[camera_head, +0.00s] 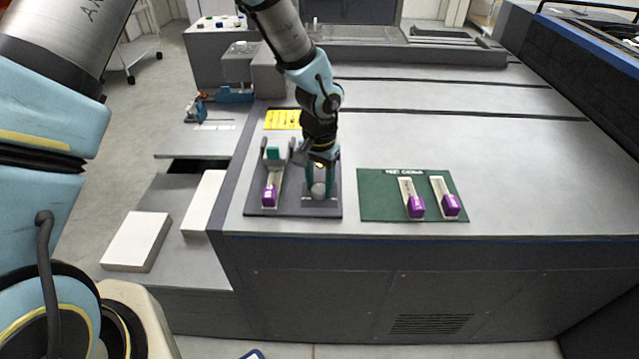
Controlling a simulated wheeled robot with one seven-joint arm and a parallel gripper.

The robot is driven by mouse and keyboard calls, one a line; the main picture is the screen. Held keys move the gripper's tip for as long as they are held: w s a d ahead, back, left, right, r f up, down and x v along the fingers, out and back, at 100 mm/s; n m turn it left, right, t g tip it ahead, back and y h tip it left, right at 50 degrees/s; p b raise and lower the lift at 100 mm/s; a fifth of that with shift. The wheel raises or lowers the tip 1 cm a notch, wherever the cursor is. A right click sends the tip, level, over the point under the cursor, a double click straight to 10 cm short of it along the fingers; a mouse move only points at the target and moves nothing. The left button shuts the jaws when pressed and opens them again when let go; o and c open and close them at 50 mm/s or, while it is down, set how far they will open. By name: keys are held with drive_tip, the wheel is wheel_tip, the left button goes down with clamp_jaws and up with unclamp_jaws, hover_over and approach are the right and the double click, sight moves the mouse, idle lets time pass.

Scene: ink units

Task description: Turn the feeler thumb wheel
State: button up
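A dark plate (258,211) lies near the front left corner of the grey machine top. A small round grey knob (318,190), which looks like the feeler thumb wheel, stands on a light base at the plate's right side. My gripper (319,188) points down over it, with its two green fingers apart, one to the left and one to the right of the knob. I cannot tell if either finger touches it. The gripper hides the back of the knob and its mount.
A purple-knobbed slider (269,195) and a green block (272,154) are on the plate, left of my gripper. A green panel (380,205) with two purple sliders lies to the right. A yellow label (282,119) is behind. The machine top farther right is clear.

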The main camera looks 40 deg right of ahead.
sight(320, 188)
clamp_jaws()
drive_tip(key=shift+m+b, duration=0.3)
drive_tip(key=shift+m, duration=1.8)
drive_tip(key=shift+o, duration=2.4)
unclamp_jaws()
drive_tip(key=shift+r, duration=0.1)
wheel_tip(320, 188, up, 11)
drive_tip(key=b, duration=0.2)
drive_tip(key=shift+f, duration=0.2)
